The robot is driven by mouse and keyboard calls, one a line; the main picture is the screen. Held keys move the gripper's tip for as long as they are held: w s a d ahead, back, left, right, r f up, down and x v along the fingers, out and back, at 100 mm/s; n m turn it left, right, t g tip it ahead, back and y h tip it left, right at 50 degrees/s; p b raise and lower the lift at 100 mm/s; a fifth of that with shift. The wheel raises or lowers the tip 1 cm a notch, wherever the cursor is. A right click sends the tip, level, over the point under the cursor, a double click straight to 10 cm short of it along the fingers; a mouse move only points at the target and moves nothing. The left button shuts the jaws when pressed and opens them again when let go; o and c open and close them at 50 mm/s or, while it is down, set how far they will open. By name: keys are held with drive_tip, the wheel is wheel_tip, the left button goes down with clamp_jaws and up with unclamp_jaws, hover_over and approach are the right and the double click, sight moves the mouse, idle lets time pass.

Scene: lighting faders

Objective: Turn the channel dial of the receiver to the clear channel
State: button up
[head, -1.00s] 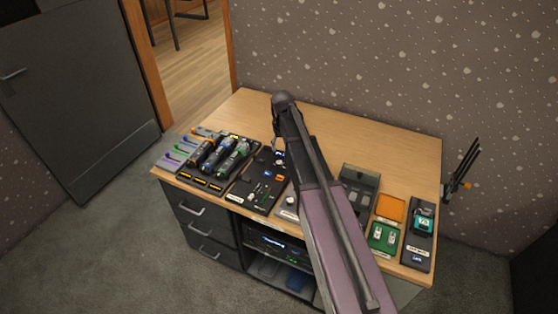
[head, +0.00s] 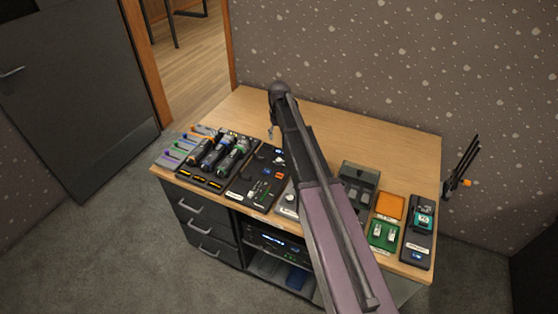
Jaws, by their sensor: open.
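I cannot tell for sure which unit is the receiver. A black panel (head: 245,190) with small sliders and a small blue display lies mid-left on the desk, partly behind my arm. Beside it is a light unit with a round knob (head: 290,198), also partly covered by my arm. The knob's setting and the labels are too small to read. My gripper (head: 271,131) is mostly hidden behind my arm. Only a small part shows, above the bare desk beyond the black panel, apart from the knob. It is open, and I see nothing held.
A tray of microphones (head: 211,160) stands at the left. A dark box (head: 358,182), an orange tray (head: 390,206), a green tray (head: 383,236) and a black stand with a teal device (head: 422,219) are at the right. Equipment with a blue display (head: 272,239) sits under the desk. The desk's back is clear.

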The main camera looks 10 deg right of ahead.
sight(279, 159)
drive_tip(key=shift+f+b, duration=6.4)
drive_tip(key=shift+f, duration=0.15)
clamp_jaws()
